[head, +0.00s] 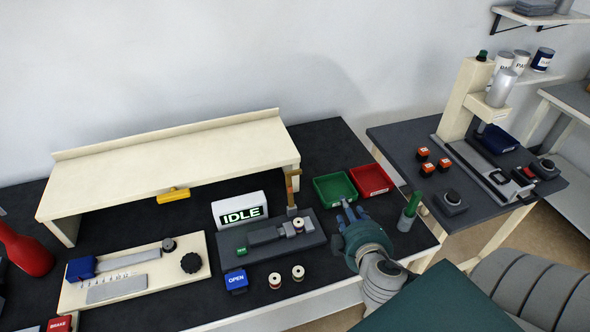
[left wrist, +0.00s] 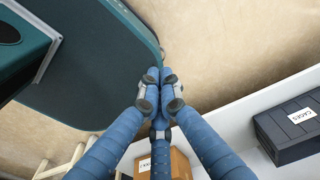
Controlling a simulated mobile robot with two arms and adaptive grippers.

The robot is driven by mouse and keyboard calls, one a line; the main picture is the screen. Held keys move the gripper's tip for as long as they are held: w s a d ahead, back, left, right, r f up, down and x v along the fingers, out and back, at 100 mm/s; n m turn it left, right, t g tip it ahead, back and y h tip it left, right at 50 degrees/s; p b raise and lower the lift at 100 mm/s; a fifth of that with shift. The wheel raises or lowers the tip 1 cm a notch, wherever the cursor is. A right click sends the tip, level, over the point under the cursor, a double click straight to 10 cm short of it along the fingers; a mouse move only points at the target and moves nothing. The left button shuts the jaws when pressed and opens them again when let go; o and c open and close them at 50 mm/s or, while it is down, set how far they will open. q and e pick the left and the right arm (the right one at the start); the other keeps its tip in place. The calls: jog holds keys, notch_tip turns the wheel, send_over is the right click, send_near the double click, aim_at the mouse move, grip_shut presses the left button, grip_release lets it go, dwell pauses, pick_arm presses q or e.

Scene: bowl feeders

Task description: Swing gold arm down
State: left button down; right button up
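The gold arm (head: 290,190) stands upright at the right part of a dark grey fixture (head: 262,243) on the black bench, right of the IDLE sign. A grey clamp-like block and a white-and-dark spool (head: 298,224) sit by its foot. My right gripper (head: 349,212) is over the bench's front right, to the right of the fixture and apart from the gold arm. Its blue fingers are small here, and I cannot tell whether they are open. My left gripper (left wrist: 160,75) is out of the head view; its fingertips meet, with nothing seen between them.
Green (head: 335,187) and red (head: 371,180) bins lie to the right. A green-handled holder (head: 410,212) stands beside my right gripper. A blue OPEN button (head: 236,281) and two spools are in front.

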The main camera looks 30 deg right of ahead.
jog(key=w+r+n+t+y, duration=0.2)
jog(key=w+r+n+t, duration=0.1)
jog(key=w+r+n, duration=0.15)
jog(key=n+y, duration=0.7)
jog(key=n, duration=0.2)
send_near(298, 172)
jog(key=w, duration=0.1)
jog(key=p+x, duration=0.2)
jog(key=x, duration=0.6)
jog(key=shift+w+a+p, duration=0.2)
jog(key=shift+w+p, duration=0.15)
jog(key=shift+w+a+f, duration=0.15)
jog(key=shift+w+f, duration=0.1)
jog(key=shift+w, duration=0.25)
pick_arm(q)
jog(key=r, duration=0.2)
jog(key=shift+s+a+r, duration=0.15)
jog(key=shift+s+r, duration=0.2)
jog(key=shift+s, duration=0.05)
jog(key=shift+s, duration=0.1)
pick_arm(e)
grip_shut()
